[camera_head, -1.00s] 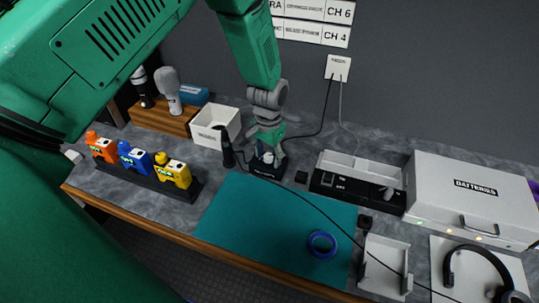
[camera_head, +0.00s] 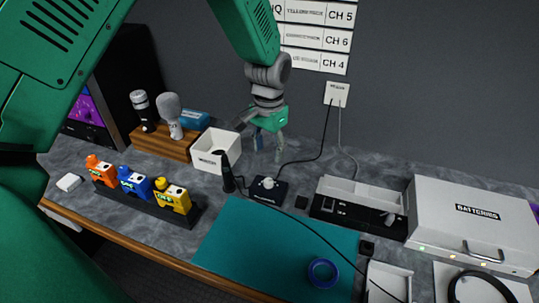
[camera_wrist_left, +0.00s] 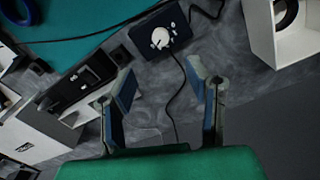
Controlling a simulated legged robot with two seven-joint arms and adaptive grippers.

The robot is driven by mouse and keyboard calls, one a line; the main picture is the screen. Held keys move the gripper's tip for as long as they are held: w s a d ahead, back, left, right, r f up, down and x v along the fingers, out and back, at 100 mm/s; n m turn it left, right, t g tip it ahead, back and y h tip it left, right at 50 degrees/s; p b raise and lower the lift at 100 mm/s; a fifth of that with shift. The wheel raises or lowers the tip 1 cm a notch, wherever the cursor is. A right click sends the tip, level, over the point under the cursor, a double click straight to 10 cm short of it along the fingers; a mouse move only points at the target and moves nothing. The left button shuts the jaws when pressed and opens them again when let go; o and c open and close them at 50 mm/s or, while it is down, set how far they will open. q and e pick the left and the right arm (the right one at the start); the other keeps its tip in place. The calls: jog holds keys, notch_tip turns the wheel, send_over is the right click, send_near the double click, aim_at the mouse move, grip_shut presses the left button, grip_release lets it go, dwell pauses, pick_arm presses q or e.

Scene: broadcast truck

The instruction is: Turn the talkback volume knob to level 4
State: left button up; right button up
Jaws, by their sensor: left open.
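The talkback box (camera_head: 266,197) is a small dark box on the counter behind the teal mat, with a white volume knob (camera_head: 268,183) on top. In the left wrist view the box (camera_wrist_left: 143,32) and its white knob (camera_wrist_left: 160,38) show just beyond the fingertips. The scale marks are too small to read, so I cannot tell the knob's level. My left gripper (camera_head: 268,152) is above and behind the box, pointing down, apart from the knob. Its two fingers are spread and empty in the left wrist view (camera_wrist_left: 160,78). My right gripper is not in view.
A cable crosses the teal mat (camera_head: 235,237). A blue ring (camera_head: 322,272) lies on it. A black device (camera_head: 340,212) and white batteries case (camera_head: 472,222) stand right.

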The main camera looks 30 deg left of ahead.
aim_at(269, 180)
pick_arm(q)
notch_tip(269, 180, down, 11)
jog(key=m+b, duration=0.1)
jog(key=m, duration=0.5)
jog(key=shift+w+r+b, duration=0.1)
jog(key=shift+b, duration=0.3)
jog(key=shift+a+f, duration=0.1)
jog(key=shift+f, duration=0.5)
grip_shut()
